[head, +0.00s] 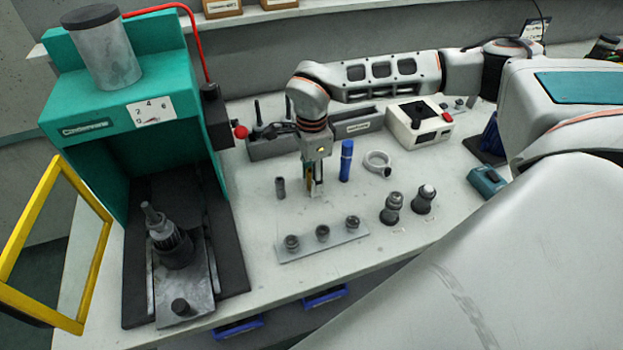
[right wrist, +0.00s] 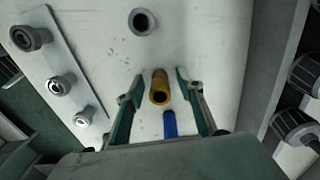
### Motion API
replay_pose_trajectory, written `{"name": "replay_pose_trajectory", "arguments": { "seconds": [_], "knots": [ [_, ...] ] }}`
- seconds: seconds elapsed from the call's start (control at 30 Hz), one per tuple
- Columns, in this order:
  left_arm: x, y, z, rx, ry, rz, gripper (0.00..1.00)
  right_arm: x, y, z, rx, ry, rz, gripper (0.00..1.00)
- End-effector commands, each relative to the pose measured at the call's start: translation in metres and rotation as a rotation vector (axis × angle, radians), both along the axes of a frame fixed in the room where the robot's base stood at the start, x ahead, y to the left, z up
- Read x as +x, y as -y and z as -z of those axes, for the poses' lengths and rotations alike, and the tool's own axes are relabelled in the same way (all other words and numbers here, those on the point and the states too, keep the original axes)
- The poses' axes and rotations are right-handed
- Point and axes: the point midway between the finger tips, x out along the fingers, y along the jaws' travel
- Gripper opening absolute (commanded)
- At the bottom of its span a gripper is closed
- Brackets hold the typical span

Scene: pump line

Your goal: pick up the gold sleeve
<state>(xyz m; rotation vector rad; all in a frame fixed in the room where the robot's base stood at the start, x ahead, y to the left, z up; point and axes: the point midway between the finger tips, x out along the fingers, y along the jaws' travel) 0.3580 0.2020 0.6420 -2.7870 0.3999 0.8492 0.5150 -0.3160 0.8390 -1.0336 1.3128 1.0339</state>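The gold sleeve (right wrist: 159,90) stands on the table between the two fingers of my right gripper (right wrist: 160,77) in the right wrist view, with a gap on each side. In the head view only a sliver of the gold sleeve (head: 309,178) shows beside the fingers. My right gripper (head: 314,189) points down around it and is open. My left gripper is in neither view.
A blue cylinder (head: 346,161) stands close to the right of the gripper, and a grey sleeve (head: 280,187) to the left. A plate (head: 342,245) with three round parts lies in front. A green press (head: 75,105) stands left. A grey ring (head: 377,162) lies right.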

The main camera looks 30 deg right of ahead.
Motion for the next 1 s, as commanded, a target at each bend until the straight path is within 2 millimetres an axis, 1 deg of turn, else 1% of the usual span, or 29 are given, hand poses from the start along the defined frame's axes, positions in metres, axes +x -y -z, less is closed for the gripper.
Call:
{"name": "replay_pose_trajectory", "arguments": {
  "seconds": [0.17,0.2,0.27,0.3,0.63,0.77,0.87,1.0],
  "knots": [
    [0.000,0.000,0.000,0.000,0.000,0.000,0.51,0.000,0.000,0.000,0.001,0.001,0.000,0.37],
    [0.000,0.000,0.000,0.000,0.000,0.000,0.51,0.000,0.000,0.000,0.001,0.001,0.000,0.27],
    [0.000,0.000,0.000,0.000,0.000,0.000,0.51,0.000,0.000,-0.001,0.001,0.001,0.000,0.11],
    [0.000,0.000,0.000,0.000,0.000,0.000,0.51,0.000,0.000,-0.001,0.001,0.001,0.000,0.05],
    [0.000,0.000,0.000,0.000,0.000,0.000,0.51,0.000,0.000,-0.001,0.001,0.001,0.000,0.05],
    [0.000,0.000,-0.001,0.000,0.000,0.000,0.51,0.001,0.000,-0.006,0.001,0.002,0.000,0.05],
    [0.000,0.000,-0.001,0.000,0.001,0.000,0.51,0.001,0.000,-0.014,0.001,0.003,0.000,0.05],
    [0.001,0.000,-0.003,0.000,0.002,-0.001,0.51,0.001,0.000,-0.035,0.001,0.005,0.000,0.05]
  ]
}}
